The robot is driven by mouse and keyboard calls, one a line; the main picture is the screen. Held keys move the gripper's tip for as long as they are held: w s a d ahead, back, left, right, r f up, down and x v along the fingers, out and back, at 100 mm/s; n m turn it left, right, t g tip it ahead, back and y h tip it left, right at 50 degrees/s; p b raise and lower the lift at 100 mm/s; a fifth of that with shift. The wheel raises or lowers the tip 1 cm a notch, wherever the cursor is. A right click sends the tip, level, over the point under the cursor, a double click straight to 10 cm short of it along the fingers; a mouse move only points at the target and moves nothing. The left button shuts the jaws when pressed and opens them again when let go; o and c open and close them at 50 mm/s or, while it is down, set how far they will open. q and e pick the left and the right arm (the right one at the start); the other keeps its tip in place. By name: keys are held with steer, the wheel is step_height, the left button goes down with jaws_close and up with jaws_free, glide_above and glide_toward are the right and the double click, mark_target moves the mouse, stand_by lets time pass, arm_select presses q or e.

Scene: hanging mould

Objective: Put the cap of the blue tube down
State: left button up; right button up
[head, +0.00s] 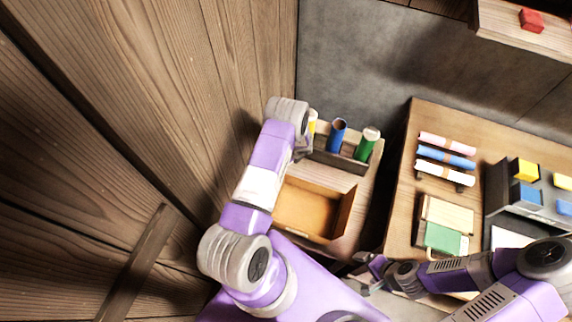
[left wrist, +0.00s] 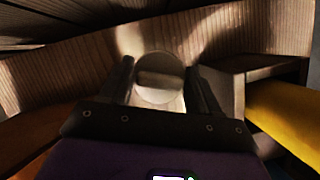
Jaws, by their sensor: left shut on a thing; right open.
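The blue tube (head: 337,136) stands in a wooden rack (head: 338,160), between a yellow tube (head: 312,122) and a green tube (head: 367,146). Its top looks dark and uncapped, while the green tube has a pale top. My left gripper (head: 302,146) is beside the rack's left end, partly hidden by its own arm. In the left wrist view, its two dark fingers are shut on a pale round cap (left wrist: 158,78). Wooden surface shows beyond the cap; I cannot tell whether they touch. My right gripper (head: 366,268) is open and empty, low in the head view.
An open orange-brown box (head: 306,208) lies in front of the rack. A wood wall (head: 200,70) rises close on the left.

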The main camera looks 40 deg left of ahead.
arm_select(q)
steer(key=shift+f+b, duration=0.3)
steer(key=shift+f, duration=2.35)
steer(key=shift+f, duration=0.15)
steer(key=o, duration=1)
